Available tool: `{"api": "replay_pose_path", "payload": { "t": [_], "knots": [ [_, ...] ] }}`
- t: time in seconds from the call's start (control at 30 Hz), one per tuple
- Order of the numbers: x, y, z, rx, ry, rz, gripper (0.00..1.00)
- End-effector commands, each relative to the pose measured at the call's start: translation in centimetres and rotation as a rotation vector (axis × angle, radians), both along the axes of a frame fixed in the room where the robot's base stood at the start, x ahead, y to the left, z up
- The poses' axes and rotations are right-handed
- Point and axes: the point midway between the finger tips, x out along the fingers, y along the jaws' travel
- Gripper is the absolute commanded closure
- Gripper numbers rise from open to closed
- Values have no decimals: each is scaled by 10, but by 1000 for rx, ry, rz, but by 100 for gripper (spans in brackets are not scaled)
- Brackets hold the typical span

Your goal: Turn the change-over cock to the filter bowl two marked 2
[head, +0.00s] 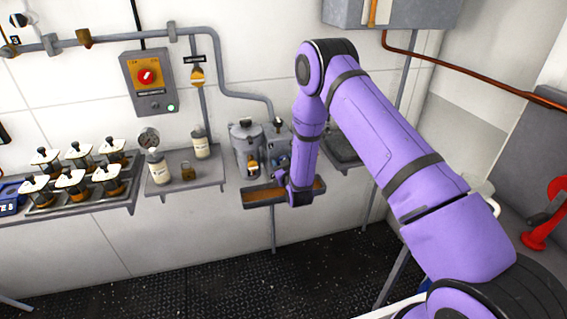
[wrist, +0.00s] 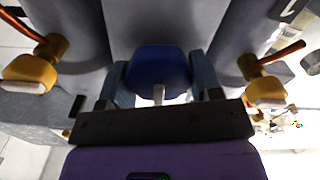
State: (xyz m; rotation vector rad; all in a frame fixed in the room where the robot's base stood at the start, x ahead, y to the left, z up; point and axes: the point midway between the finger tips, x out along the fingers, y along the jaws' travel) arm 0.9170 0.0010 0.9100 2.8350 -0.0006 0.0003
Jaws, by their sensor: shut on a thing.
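In the wrist view, my gripper (wrist: 160,85) has its two blue-grey fingers shut on a dark blue handle (wrist: 158,66), which looks like the change-over cock's. A pale metal pin shows below the handle. Grey rounded housings flank it, each with a brass fitting and yellow knob, left (wrist: 30,72) and right (wrist: 265,92). In the head view, my gripper (head: 283,181) is at the front of the filter unit (head: 247,146), above a shallow tray (head: 262,200). My arm hides part of the unit and the cock. No mark 2 is readable.
A switch box (head: 148,80) and grey pipes are on the wall. The dark deck (head: 200,270) in front is clear.

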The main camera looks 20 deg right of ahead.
Motion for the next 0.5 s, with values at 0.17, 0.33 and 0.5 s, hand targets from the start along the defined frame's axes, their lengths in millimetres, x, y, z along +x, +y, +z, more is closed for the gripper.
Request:
{"api": "replay_pose_path", "payload": {
  "t": [0.17, 0.33, 0.5],
  "knots": [
    [0, -2, 0, 167, 1, -1, 65],
    [0, -2, 0, 329, 1, -1, 65],
    [0, -3, 0, 488, 1, -2, 65]
  ]
}}
